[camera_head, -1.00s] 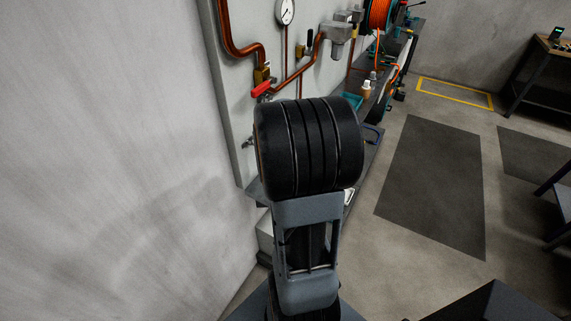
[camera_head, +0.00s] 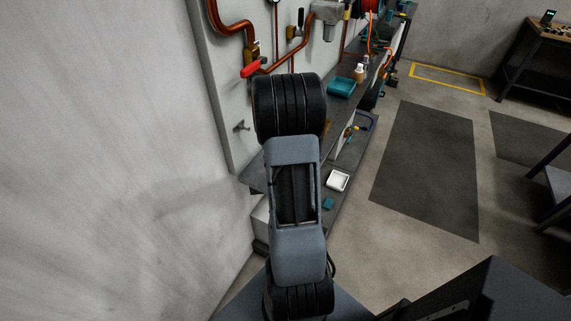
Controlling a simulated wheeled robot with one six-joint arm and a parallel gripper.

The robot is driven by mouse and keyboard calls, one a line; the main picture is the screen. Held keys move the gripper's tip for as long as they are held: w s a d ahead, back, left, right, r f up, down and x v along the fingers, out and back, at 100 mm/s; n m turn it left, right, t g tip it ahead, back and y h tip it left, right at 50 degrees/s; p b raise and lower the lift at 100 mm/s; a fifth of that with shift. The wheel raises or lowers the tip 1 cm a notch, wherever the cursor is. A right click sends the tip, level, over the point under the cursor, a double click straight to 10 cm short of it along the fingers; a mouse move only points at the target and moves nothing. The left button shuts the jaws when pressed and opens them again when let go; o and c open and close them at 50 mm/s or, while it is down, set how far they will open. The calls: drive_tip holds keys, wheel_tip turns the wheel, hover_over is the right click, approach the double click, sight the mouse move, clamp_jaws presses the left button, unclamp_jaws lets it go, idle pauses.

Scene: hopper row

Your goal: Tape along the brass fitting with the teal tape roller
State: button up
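A brass fitting (camera_head: 252,50) with a red lever handle (camera_head: 254,67) sits on the copper pipe of the wall panel. Another small brass piece (camera_head: 291,32) with a dark handle is to its right. I cannot tell which one the task means. A small teal thing (camera_head: 328,204) lies on the low shelf; it is too small to tell if it is the teal tape roller. My arm stands upright in the middle of the view and hides part of the bench. My gripper is not visible.
A bench (camera_head: 348,107) runs along the panel with a teal tray (camera_head: 341,87) and bottles on it. A white tray (camera_head: 338,181) sits on the low shelf. Pale wall fills the left. Open floor with dark mats (camera_head: 428,165) lies to the right.

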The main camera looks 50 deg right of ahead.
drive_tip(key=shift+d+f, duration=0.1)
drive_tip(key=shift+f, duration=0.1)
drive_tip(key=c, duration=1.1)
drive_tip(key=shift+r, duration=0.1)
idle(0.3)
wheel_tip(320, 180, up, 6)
drive_tip(key=p, duration=0.6)
drive_tip(key=shift+p, duration=0.3)
